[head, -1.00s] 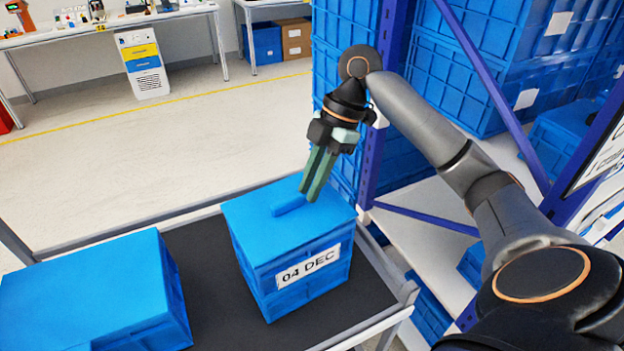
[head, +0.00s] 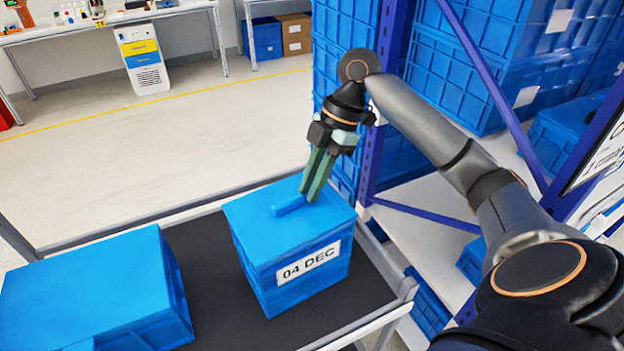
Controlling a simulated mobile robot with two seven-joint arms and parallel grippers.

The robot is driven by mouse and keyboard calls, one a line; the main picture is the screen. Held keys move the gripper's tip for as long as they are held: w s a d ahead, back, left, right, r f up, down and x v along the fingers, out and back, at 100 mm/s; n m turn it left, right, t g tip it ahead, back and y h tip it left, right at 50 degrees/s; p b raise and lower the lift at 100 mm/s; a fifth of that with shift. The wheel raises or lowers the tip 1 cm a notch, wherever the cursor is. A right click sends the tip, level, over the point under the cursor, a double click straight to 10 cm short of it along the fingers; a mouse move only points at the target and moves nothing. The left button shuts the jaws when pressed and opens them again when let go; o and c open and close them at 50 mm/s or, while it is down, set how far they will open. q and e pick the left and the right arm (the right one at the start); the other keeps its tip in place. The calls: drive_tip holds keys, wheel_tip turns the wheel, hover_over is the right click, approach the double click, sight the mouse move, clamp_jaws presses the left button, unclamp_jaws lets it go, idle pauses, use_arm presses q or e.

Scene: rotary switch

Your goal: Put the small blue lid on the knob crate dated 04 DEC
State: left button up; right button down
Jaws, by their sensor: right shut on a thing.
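The knob crate dated 04 DEC (head: 306,278) stands on the dark cart top in the head view, its white label facing me. The small blue lid (head: 255,215) lies over the top of this crate and looks flush with its rim. My right gripper (head: 309,200) points down at the lid and is shut on its raised blue handle (head: 290,206), whose left end sticks out beside the fingers. My left gripper is out of view.
Another blue box with a covered top (head: 85,290) stands on the cart (head: 213,270) to the left, with a dark gap between the two. Stacked blue crates (head: 340,60) and a purple-posted rack (head: 372,160) rise close behind and right of my right arm. Open floor lies beyond the cart.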

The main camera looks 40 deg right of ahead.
drive_tip(key=shift+f+p, duration=0.15)
drive_tip(key=shift+p, duration=0.2)
idle(0.6)
drive_tip(key=c, duration=0.7)
unclamp_jaws()
drive_tip(key=shift+c, duration=0.2)
drive_tip(key=v, duration=0.7)
drive_tip(key=shift+r, duration=0.3)
drive_tip(key=shift+s, duration=0.1)
